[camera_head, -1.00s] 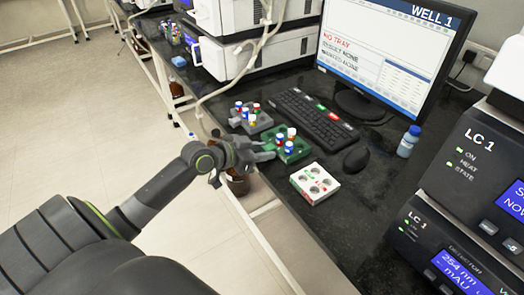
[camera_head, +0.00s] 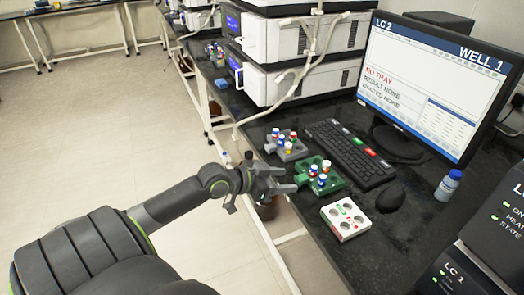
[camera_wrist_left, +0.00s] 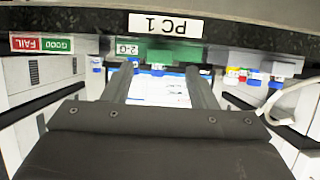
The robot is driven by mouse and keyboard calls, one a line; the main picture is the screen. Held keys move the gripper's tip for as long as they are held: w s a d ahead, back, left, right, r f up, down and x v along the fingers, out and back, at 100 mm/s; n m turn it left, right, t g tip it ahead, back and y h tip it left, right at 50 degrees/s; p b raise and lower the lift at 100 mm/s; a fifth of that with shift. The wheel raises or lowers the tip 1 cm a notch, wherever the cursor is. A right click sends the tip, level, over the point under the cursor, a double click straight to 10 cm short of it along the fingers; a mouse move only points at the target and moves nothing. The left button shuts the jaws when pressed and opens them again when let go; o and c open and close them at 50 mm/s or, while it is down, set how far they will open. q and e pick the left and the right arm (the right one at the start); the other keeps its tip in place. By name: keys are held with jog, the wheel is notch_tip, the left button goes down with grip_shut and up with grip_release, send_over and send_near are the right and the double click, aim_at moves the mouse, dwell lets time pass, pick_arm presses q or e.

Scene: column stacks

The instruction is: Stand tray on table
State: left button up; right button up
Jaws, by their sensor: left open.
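A green tray (camera_head: 334,184) holding several capped vials lies on the dark table (camera_head: 375,243). My left gripper (camera_head: 291,178) is open at the tray's left side, by the table's front edge, its fingers pointing toward the tray. In the left wrist view the green tray (camera_wrist_left: 180,55), labelled 2-G, shows ahead, between and beyond the open fingers (camera_wrist_left: 162,72). I cannot tell whether the fingers touch it. A grey tray (camera_head: 290,153) with vials lies behind it, and a white tray (camera_head: 346,218) with empty wells lies in front. My right gripper is not in view.
A keyboard (camera_head: 348,153), a mouse (camera_head: 390,198) and a monitor (camera_head: 425,85) stand right of the trays. A blue-capped bottle (camera_head: 448,186) is further right. Open floor (camera_head: 110,130) lies left of the table.

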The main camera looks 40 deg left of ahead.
pick_arm(q)
jog(key=p+v, duration=0.2)
jog(key=v, duration=0.4)
jog(key=s+a+f+n+y, duration=0.1)
jog(key=a+f+n+y, duration=0.25)
jog(key=a+f, duration=0.6)
jog(key=s+a+f+n+g+y, duration=0.15)
jog(key=s+f, duration=0.25)
jog(key=f, duration=0.5)
jog(key=s+a+f+g+y, duration=0.2)
jog(key=s+f, duration=0.2)
jog(key=f, duration=0.5)
jog(key=s+d+f+n+g, duration=0.1)
jog(key=s+d+f+g, duration=0.15)
jog(key=s+f, duration=0.5)
jog(key=s+d+f+g, duration=0.2)
jog(key=s+d+f, duration=0.3)
jog(key=f, duration=0.4)
jog(key=s+d+f+g, duration=0.3)
jog(key=s+d+f, duration=0.5)
jog(key=s+d, duration=0.3)
jog(key=shift+s+d+m, duration=0.25)
jog(key=shift+s+m, duration=0.15)
jog(key=shift+s, duration=0.7)
jog(key=shift+f, duration=0.1)
